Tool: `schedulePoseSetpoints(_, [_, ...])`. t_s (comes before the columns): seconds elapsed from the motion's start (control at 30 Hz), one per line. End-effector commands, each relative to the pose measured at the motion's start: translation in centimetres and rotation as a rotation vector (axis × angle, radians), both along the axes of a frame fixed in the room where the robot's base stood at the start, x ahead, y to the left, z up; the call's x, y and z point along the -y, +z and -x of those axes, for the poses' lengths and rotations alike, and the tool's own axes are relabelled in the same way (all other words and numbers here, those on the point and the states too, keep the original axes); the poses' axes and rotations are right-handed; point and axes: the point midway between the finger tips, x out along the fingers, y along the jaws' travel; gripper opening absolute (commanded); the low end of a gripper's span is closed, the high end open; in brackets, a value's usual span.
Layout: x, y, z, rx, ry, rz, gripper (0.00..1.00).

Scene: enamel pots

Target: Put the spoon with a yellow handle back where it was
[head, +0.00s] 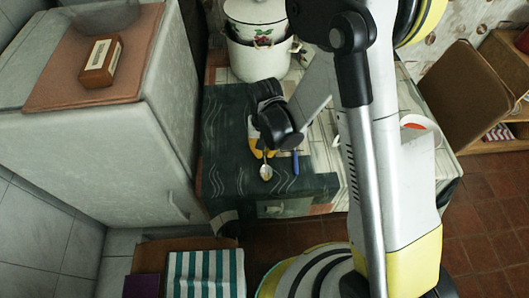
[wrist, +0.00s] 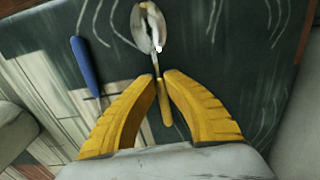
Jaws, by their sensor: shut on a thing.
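The spoon with a yellow handle (wrist: 165,96) shows in the wrist view, its metal bowl (wrist: 148,30) pointing away from my gripper. My gripper (wrist: 160,79) has its yellow fingers closed around the spoon near where handle and metal neck meet. In the head view the spoon's bowl (head: 266,172) shows over the dark patterned cloth (head: 228,150), just below my gripper (head: 262,152); my wrist hides most of the handle. I cannot tell whether the spoon touches the cloth or is slightly above it.
A blue-handled utensil (wrist: 84,66) lies left of the spoon in the wrist view; it also shows in the head view (head: 295,162). A white enamel pot (head: 258,62) stands at the table's back. A fridge (head: 120,135) stands left, and a chair (head: 465,95) right.

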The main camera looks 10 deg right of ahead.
Motion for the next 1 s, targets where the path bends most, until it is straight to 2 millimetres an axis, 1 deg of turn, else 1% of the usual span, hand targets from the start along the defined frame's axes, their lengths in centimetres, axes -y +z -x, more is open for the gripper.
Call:
schedulePoseSetpoints(0.2, [0.0, -0.3, 0.0, 0.0, 0.0, 0.0, 0.0])
schedulePoseSetpoints(0.23, [0.0, -0.3, 0.0, 0.0, 0.0, 0.0, 0.15])
schedulePoseSetpoints(0.27, [0.0, -0.3, 0.0, 0.0, 0.0, 0.0, 0.24])
schedulePoseSetpoints(0.3, [0.0, -0.2, 0.0, 0.0, 0.0, 0.0, 0.3])
schedulePoseSetpoints(0.57, [0.0, -0.2, 0.0, 0.0, 0.0, 0.0, 0.3])
schedulePoseSetpoints(0.67, [0.0, 0.2, 0.0, 0.0, 0.0, 0.0, 0.3])
schedulePoseSetpoints(0.77, [0.0, 1.7, 0.0, 0.0, 0.0, 0.0, 0.3])
schedulePoseSetpoints(1.0, [0.0, 7.3, 0.0, 0.0, 0.0, 0.0, 0.3])
